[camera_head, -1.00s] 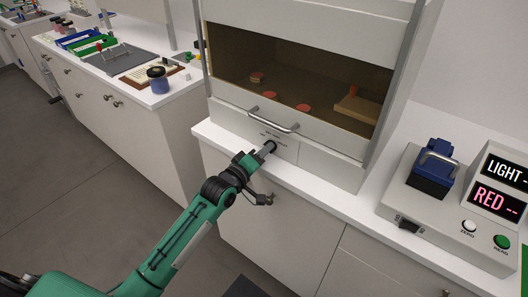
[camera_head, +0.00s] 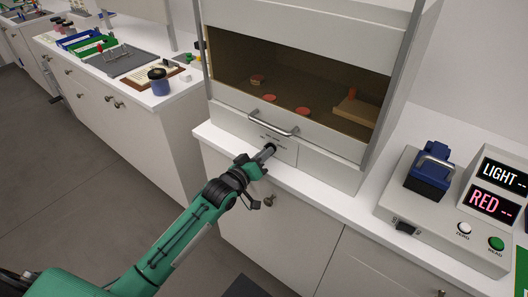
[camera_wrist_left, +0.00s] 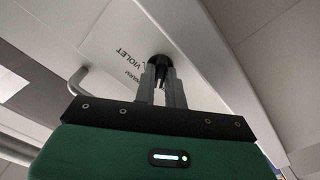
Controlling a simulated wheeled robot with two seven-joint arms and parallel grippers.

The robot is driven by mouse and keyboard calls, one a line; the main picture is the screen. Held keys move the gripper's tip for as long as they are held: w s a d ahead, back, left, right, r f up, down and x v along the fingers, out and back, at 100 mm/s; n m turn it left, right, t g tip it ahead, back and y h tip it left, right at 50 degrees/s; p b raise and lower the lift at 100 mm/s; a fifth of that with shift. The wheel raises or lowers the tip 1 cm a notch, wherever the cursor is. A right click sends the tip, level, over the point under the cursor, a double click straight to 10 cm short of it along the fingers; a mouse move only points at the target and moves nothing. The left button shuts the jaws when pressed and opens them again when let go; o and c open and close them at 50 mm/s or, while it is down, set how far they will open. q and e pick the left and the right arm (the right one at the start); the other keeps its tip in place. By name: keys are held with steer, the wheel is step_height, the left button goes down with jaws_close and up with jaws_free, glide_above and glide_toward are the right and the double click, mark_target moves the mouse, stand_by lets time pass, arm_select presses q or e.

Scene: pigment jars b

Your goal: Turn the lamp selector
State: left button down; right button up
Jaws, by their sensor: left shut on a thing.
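The lamp selector is a dark round knob (camera_wrist_left: 159,67) on the front panel of the cabinet, with the word VIOLET printed beside it in the left wrist view. My left gripper (camera_head: 266,151) is at this panel, and its fingers (camera_wrist_left: 162,82) are shut on the knob. In the head view the fingers largely hide the knob, and the printing above it is too small to read. My right gripper is not in view.
A metal handle (camera_head: 273,123) sits just above on the cabinet (camera_head: 330,155), whose window shows several red-topped items. At right stands a grey device (camera_head: 440,235) with LIGHT and RED displays. A blue jar (camera_head: 159,82) stands on the left counter.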

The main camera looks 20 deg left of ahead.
arm_select(q)
steer(key=shift+m+p, duration=0.3)
steer(key=shift+m, duration=0.7)
steer(key=m, duration=0.2)
steer(key=shift+m+p, duration=0.4)
steer(key=shift+m, duration=0.5)
steer(key=m+p, duration=0.1)
steer(key=m, duration=0.2)
steer(key=shift+m, duration=1.2)
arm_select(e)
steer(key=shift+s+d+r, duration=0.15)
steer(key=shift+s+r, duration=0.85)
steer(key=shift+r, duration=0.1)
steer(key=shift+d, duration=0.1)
